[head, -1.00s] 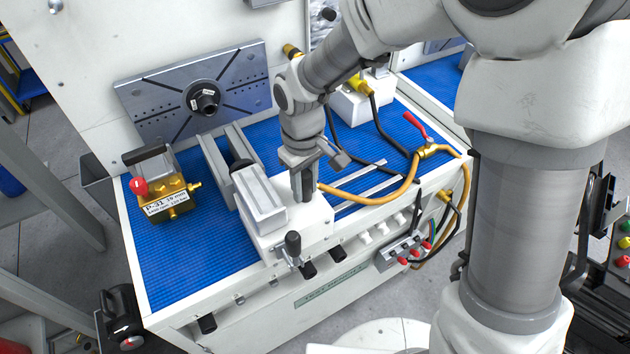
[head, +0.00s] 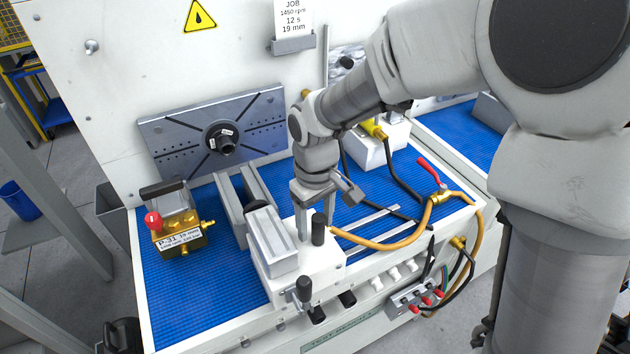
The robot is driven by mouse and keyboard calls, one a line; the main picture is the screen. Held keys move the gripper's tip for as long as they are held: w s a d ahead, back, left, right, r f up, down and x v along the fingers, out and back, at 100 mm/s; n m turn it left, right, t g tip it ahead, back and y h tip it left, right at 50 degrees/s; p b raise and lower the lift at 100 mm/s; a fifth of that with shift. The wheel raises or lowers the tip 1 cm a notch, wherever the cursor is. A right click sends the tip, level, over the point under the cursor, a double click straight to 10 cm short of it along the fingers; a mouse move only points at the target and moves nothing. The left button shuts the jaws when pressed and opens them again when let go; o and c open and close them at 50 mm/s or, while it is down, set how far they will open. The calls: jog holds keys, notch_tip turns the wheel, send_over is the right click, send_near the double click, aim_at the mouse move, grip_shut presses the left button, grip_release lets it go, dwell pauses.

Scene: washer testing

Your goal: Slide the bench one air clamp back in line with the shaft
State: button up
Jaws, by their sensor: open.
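The air clamp of bench one is a white block (head: 330,258) with a grey ribbed body (head: 271,243) on top, at the front middle of the bench. A black upright post (head: 318,229) stands on the block's right part. My gripper (head: 314,224) points down at this post, its jaws open. The post shows beside and between the fingers; I cannot tell whether they touch it. The shaft hub (head: 220,140) is a dark round boss on the grey slotted plate (head: 160,135) on the back wall, behind and left of the clamp.
A brass pump (head: 180,232) with a red knob and label stands left on the blue mat (head: 205,305). Grey rails (head: 231,208) run behind the clamp. A yellow hose (head: 385,243) with a red-handled valve (head: 437,190) lies close on the right. A black-knobbed lever (head: 304,290) stands at the front.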

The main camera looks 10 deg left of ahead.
notch_tip(320, 180, up, 15)
jog(key=p, duration=0.1)
jog(key=shift+f, duration=0.15)
dwell(0.5)
jog(key=s+d+r+m+t, duration=0.1)
jog(key=s+d+m, duration=0.3)
jog(key=d, duration=0.6)
jog(key=s+d+r+m+t, duration=0.2)
jog(key=s+d+m+t, duration=0.2)
jog(key=s+d, duration=0.4)
jog(key=shift+d+m+t, duration=0.3)
jog(key=shift+d+m, duration=0.4)
jog(key=shift+d, duration=0.65)
